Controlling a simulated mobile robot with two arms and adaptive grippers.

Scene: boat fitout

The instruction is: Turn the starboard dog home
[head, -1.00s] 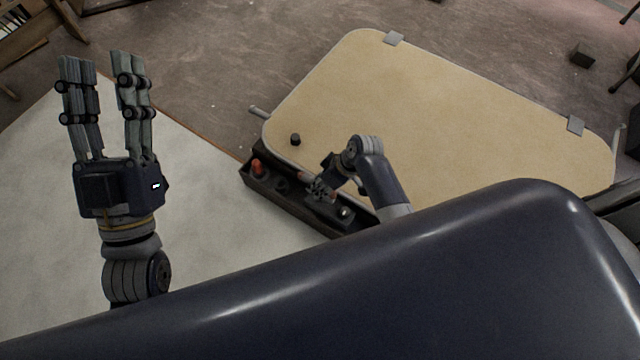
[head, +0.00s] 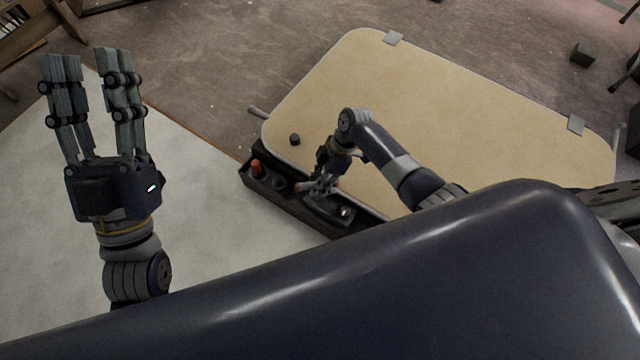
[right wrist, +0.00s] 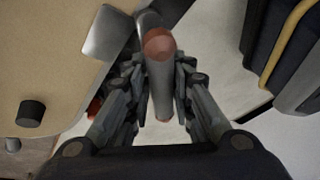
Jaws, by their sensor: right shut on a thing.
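My right gripper (head: 318,187) is shut on a grey lever with reddish ends at the near left edge of the tan hatch panel (head: 470,120). In the right wrist view the lever (right wrist: 158,82) runs between the fingers of the right gripper (right wrist: 160,95). I take it for the starboard dog, but the fingers hide much of it in the head view. A grey metal plate (right wrist: 108,32) on the panel edge lies beside it. My left gripper (head: 95,105) is open and empty, held up at the far left, well away from the panel.
A dark tray (head: 290,206) with an orange-red piece (head: 257,168) lies along the panel's near edge, below the right gripper. A black knob (head: 295,140) stands on the panel. Another grey handle (head: 258,112) sticks out at the panel's left corner. Two grey tabs (head: 394,38) sit at its far edge.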

